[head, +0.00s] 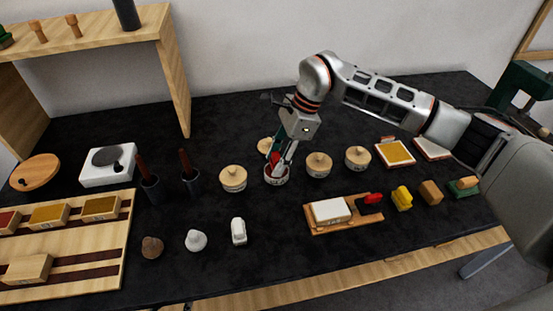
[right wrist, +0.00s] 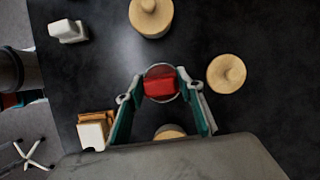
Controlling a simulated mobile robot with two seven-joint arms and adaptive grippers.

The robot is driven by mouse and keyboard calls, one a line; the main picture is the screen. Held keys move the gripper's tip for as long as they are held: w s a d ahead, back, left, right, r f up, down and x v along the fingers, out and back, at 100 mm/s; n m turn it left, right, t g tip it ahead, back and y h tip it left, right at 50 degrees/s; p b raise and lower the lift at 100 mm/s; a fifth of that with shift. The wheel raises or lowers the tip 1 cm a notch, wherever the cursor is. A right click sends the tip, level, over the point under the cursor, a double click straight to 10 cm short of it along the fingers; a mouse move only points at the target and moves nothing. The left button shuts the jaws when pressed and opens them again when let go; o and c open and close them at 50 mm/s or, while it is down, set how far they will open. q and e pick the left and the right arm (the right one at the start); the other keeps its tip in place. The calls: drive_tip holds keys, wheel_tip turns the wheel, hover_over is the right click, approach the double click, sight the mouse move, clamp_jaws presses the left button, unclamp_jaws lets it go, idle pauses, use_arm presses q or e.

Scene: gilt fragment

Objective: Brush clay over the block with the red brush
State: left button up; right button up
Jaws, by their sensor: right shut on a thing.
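My right gripper (head: 281,160) reaches down over a small open jar (head: 277,179) at mid-table. It is shut on the red brush (head: 275,158), whose lower end is at or in the jar's mouth. In the right wrist view the gripper (right wrist: 160,84) has the red brush (right wrist: 160,86) between its fingers, with the round jar rim around it. The brush's tip and the clay are hidden. The white block (head: 330,210) lies on a wooden board (head: 318,228) to the right and nearer; it also shows in the right wrist view (right wrist: 91,136). My left gripper is out of view.
Lidded jars stand left (head: 233,179) and right (head: 318,164) of the open jar, close by; a loose lid (head: 265,145) lies behind. A red-ended thing (head: 370,199) lies beside the white block. A small white object (head: 238,231) stands in front. The front middle is clear.

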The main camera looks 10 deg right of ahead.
sight(277, 156)
drive_tip(key=shift+r+p, duration=1.6)
drive_tip(key=shift+r, duration=1.55)
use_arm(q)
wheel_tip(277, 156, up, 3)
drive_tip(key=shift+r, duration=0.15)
